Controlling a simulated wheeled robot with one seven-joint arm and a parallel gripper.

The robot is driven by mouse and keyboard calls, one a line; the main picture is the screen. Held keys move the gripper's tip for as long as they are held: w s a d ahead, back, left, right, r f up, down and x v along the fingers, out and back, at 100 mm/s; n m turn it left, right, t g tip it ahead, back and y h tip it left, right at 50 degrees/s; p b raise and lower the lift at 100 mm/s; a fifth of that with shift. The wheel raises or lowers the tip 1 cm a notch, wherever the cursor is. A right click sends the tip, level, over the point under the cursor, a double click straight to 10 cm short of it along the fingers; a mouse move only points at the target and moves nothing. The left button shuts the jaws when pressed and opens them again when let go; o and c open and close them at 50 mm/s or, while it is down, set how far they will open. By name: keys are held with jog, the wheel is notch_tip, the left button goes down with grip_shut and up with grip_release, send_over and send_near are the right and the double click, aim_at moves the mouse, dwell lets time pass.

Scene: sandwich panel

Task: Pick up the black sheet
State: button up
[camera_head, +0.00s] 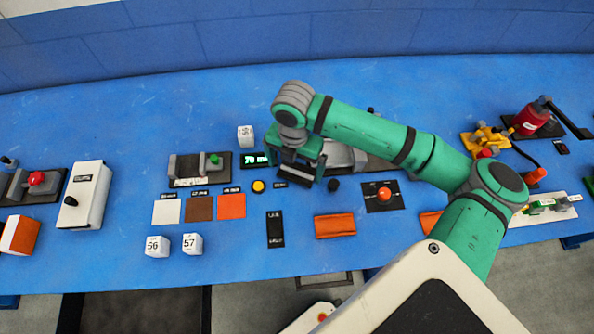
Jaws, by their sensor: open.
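A flat black rectangle (276,228) with small white lettering lies on the blue table, below my gripper in the picture. It is the plainest match for the black sheet, though I cannot be sure. My gripper (296,172) points down above the table, near the black rectangle's far side and apart from it. The gripper is open. Dark parts between its fingers are too small to tell apart. The arm hides part of the table behind it.
White (166,212), brown (199,209) and orange (231,206) squares lie to the left. White cubes numbered 56 (157,247) and 57 (192,244) stand near the front edge. An orange folded cloth-like piece (335,226) lies right of the black rectangle. A black plate with an orange knob (383,196) is further right.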

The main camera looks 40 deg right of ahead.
aim_at(294, 180)
jog(key=f, duration=0.5)
jog(key=shift+a, duration=0.2)
jog(key=c, duration=0.9)
jog(key=shift+r, duration=0.15)
jog(key=shift+c, duration=0.2)
